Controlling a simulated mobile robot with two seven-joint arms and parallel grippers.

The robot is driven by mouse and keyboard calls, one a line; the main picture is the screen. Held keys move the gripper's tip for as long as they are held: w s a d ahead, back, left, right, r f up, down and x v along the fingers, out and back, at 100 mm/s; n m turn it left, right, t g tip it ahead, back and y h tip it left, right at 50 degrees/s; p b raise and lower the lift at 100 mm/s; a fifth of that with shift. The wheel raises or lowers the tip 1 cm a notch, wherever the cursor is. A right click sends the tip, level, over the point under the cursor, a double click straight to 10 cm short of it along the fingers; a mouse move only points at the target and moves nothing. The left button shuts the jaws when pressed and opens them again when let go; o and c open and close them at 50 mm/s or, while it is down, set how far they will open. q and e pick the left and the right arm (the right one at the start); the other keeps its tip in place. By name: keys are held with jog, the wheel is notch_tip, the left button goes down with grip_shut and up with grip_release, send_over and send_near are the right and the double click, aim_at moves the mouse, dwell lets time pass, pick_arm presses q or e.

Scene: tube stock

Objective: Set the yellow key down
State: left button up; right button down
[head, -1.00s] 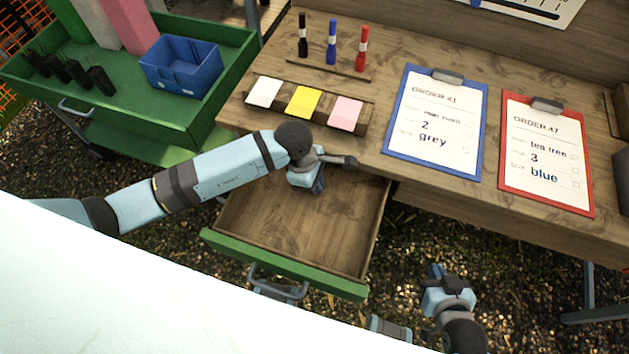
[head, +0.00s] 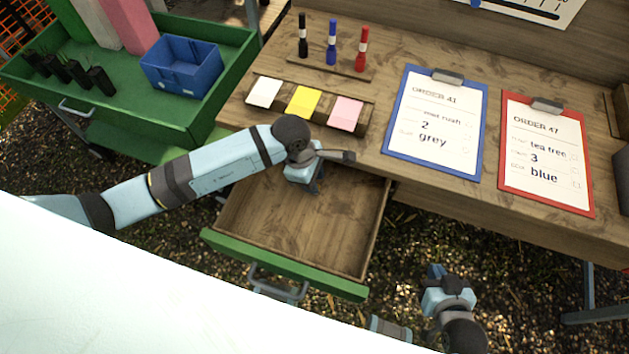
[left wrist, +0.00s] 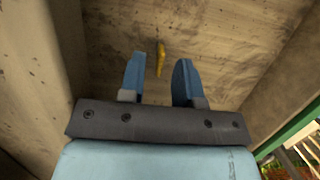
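The yellow key (left wrist: 160,58) shows in the left wrist view as a small slim yellow piece against the bare wood of the open drawer (head: 290,236). My left gripper (head: 316,181) is over the back part of the drawer in the head view. In the left wrist view its two blue fingers (left wrist: 161,66) are apart, with clear gaps between each finger and the key. The key cannot be made out in the head view. My right gripper (head: 435,272) is low at the front right, away from the drawer; its finger opening is not clear.
The tabletop behind the drawer holds white, yellow and pink note pads (head: 304,102), several markers (head: 331,45), a blue clipboard (head: 435,120) and a red clipboard (head: 544,155). A green cart (head: 190,118) with a blue bin (head: 181,66) stands at the left.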

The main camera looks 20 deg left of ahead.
pick_arm(q)
jog(key=v, duration=1)
jog(key=shift+r, duration=0.1)
